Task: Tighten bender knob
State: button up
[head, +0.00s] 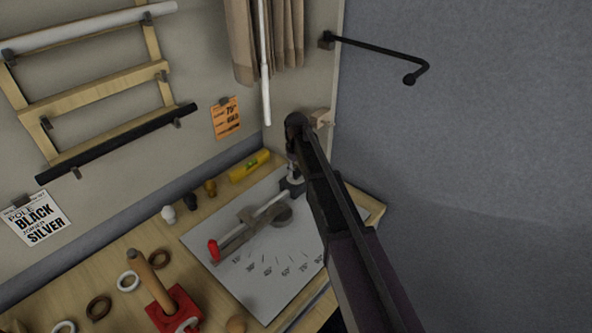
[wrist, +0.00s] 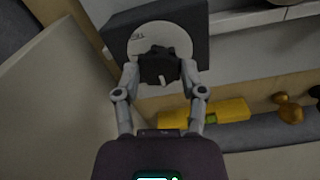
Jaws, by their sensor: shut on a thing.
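The bender lies on a white angle-marked sheet (head: 262,285) on the table, with a red-handled lever (head: 213,250), a round grey hub (head: 282,215) and a silver rod (head: 268,204). A dark block (head: 293,188) stands at the rod's far end. In the wrist view, the dark knob (wrist: 160,65) sits before a pale disc (wrist: 145,40) on a dark block (wrist: 118,35). My gripper (wrist: 160,76) is shut on the knob, one finger on each side. In the head view, my arm hides most of the gripper and the knob.
A yellow level (head: 249,166) lies by the back wall, near my gripper. Small knobs (head: 190,200) stand to its left. A red block with a wooden peg (head: 172,310) and several rings (head: 128,281) are at the front left. A black hooked rod (head: 380,49) juts out at right.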

jog(key=shift+m, duration=0.3)
jog(key=m, duration=0.9)
jog(key=shift+m, duration=0.3)
jog(key=m, duration=0.9)
jog(key=shift+m, duration=0.3)
jog(key=o, duration=1.1)
jog(key=shift+o, duration=0.2)
